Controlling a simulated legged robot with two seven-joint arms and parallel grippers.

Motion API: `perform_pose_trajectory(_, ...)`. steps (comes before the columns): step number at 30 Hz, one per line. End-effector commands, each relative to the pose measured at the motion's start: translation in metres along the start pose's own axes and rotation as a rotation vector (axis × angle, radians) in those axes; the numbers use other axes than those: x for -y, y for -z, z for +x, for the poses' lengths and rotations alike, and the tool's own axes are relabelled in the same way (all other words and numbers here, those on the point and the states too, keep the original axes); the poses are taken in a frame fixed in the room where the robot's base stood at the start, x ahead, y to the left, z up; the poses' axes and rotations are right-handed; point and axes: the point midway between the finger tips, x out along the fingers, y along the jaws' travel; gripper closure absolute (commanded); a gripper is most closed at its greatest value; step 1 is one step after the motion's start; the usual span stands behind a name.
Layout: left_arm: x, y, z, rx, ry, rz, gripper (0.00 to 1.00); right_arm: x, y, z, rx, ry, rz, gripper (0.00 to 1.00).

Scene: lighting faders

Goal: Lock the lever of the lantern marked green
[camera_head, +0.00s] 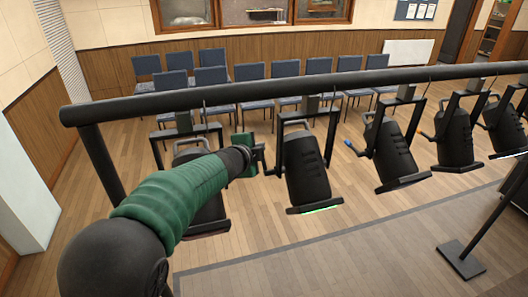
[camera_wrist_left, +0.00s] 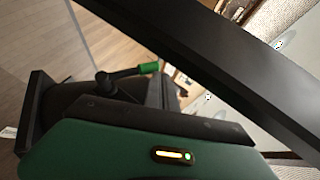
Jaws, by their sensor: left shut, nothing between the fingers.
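The lantern marked green (camera_head: 306,172) is black and hangs tilted from the rail, with a bright green strip (camera_head: 322,210) on its lower front edge. Its lever (camera_wrist_left: 122,74) shows in the left wrist view as a black arm with a green tip (camera_wrist_left: 148,68), sticking out to the right. In the head view this lever is mostly hidden by my gripper. My left gripper (camera_head: 260,158) is shut and empty, just left of this lantern near its yoke. I cannot tell whether it touches the lever. My right gripper is not in view.
A thick black rail (camera_head: 300,88) crosses above the lanterns. Another lantern (camera_head: 205,205) hangs behind my left arm. To the right hang a lantern with a blue-tipped lever (camera_head: 395,157) and more black lanterns (camera_head: 455,140). Blue chairs (camera_head: 212,85) stand beyond.

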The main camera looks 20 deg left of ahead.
Motion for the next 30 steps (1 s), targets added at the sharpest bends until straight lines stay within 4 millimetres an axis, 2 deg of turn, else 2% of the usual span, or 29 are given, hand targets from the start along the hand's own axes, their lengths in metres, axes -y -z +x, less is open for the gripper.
perform_pose_trajectory(15,-0.006,-0.017,0.027,-0.001,-0.001,-0.001,1.0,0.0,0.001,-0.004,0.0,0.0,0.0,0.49)
perform_pose_trajectory(30,-0.008,-0.021,0.033,-0.001,0.0,0.001,1.0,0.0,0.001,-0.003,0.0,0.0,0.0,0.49)
